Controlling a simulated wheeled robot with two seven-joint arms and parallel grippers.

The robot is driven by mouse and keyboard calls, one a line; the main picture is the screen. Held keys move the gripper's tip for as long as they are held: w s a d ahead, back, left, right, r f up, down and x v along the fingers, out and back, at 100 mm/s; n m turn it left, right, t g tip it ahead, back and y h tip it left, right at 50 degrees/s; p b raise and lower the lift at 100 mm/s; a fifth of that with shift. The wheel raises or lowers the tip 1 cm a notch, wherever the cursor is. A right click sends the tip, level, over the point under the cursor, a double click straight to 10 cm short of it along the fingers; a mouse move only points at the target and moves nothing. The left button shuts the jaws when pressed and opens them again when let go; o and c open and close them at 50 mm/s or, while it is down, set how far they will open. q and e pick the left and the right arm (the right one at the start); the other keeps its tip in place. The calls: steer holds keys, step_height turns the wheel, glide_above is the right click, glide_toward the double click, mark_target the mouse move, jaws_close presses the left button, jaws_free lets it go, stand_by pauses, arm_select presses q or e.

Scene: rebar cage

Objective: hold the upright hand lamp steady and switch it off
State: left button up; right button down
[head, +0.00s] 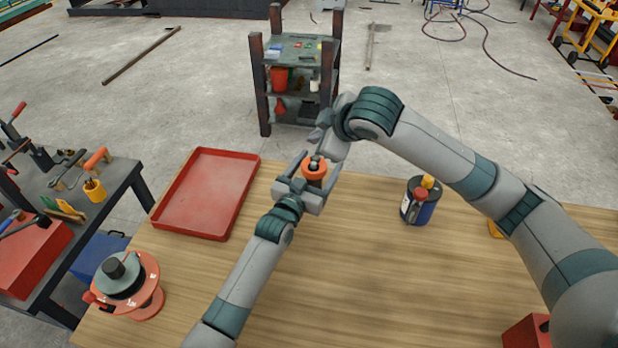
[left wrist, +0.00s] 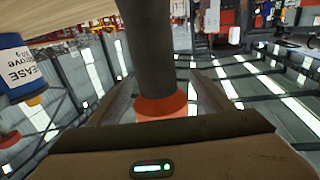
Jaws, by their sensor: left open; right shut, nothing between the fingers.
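The hand lamp stands upright on the wooden table; its orange collar (head: 315,172) and dark top show in the head view. In the left wrist view its dark body (left wrist: 152,45) and orange collar (left wrist: 160,106) stand between my fingers. My left gripper (head: 312,167) is open around the lamp, a finger on each side, with gaps visible in the wrist view. My right gripper (head: 325,138) is shut and empty, just above and behind the lamp's top; I cannot tell whether it touches. The switch itself is too small to make out.
A red tray (head: 207,193) lies left of the lamp. A blue can (head: 419,204) stands to the right, also in the left wrist view (left wrist: 18,70). An orange reel (head: 128,283) is at the front left, a red box (head: 527,333) at the front right. Mid-table is clear.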

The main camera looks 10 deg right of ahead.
arm_select(q)
steer(key=v, duration=1.1)
steer(key=shift+s+a, duration=0.25)
steer(key=shift+s, duration=0.05)
steer(key=shift+f, duration=0.1)
